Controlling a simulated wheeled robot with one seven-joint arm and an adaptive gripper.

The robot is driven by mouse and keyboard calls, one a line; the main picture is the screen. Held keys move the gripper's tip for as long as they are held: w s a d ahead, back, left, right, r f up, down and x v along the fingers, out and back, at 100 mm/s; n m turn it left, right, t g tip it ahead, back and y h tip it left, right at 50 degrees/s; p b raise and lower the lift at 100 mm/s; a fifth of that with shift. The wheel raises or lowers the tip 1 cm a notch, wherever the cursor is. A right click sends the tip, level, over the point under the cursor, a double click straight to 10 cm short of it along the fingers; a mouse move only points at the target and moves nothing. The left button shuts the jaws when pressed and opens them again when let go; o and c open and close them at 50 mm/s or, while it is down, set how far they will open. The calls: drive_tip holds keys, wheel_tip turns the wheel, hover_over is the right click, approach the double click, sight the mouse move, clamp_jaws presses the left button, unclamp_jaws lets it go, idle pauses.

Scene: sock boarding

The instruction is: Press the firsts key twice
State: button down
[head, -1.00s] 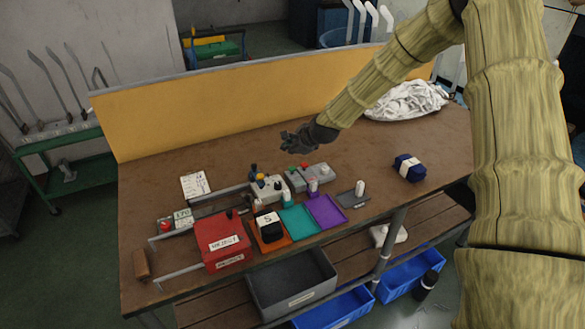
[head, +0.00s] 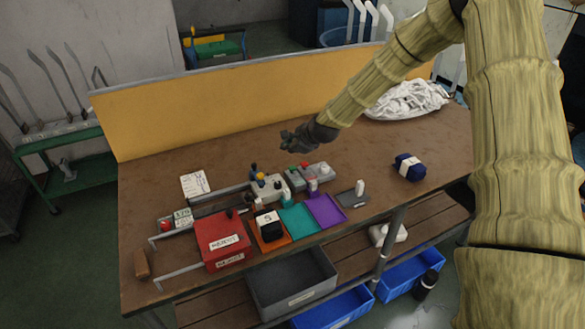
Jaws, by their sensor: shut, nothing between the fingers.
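My gripper (head: 290,141) is dark grey and hangs over the back middle of the brown workbench, behind the small control boxes. It is shut and empty, apart from everything on the bench. Below it stands a pale box (head: 270,188) with several coloured knobs or keys on top. Beside it are two grey boxes, one with a green button (head: 293,172) and one with a red button (head: 307,166). No lettering is readable on these keys, so I cannot tell which one is the firsts key.
A red box (head: 221,232) labelled reject stands front left. Orange, teal (head: 300,218) and purple (head: 326,211) trays line the front edge. A dark blue bundle (head: 408,167) lies right, white cloth (head: 407,99) back right. A yellow panel (head: 230,97) closes the back.

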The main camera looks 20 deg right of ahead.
sight(292, 168)
idle(0.8)
drive_tip(key=r+n, duration=0.1)
drive_tip(key=n, duration=0.4)
drive_tip(key=d+r+n+b, duration=0.1)
drive_tip(key=n, duration=0.5)
drive_tip(key=d+r+n+h, duration=0.1)
drive_tip(key=n, duration=0.4)
drive_tip(key=shift+w+r+n+b, duration=0.15)
drive_tip(key=shift+r+n+b, duration=0.25)
drive_tip(key=shift+f, duration=0.1)
drive_tip(key=shift+f+b, duration=2.85)
drive_tip(key=shift+f, duration=1.5)
drive_tip(key=shift+f, duration=0.2)
drive_tip(key=shift+f, duration=0.2)
